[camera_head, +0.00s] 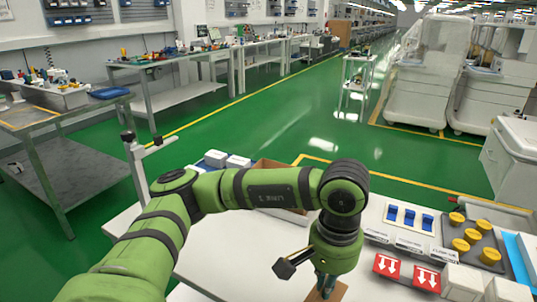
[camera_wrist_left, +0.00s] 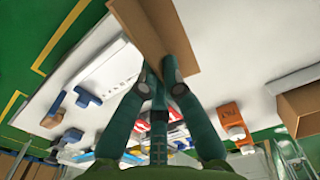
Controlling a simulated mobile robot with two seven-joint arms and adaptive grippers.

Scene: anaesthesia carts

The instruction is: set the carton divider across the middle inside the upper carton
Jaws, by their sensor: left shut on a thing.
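My left gripper (camera_head: 325,290) is at the bottom of the head view, pointing down over the white table. In the left wrist view its two fingers (camera_wrist_left: 159,82) are closed on a flat brown cardboard piece, the carton divider (camera_wrist_left: 152,38). A small part of the divider (camera_head: 339,292) shows at the bottom edge of the head view. A brown open carton (camera_head: 268,169) stands on the table behind my left forearm, which hides much of it. A brown carton (camera_wrist_left: 302,104) also shows at the right of the left wrist view, apart from the divider. My right gripper is not in view.
Red cards with white arrows (camera_head: 387,267), white boxes (camera_head: 463,280), blue items (camera_head: 409,216) and yellow-capped items (camera_head: 461,243) occupy the table's right side. White boxes with blue (camera_head: 216,158) stand near the carton. The table's left part (camera_head: 215,250) is clear.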

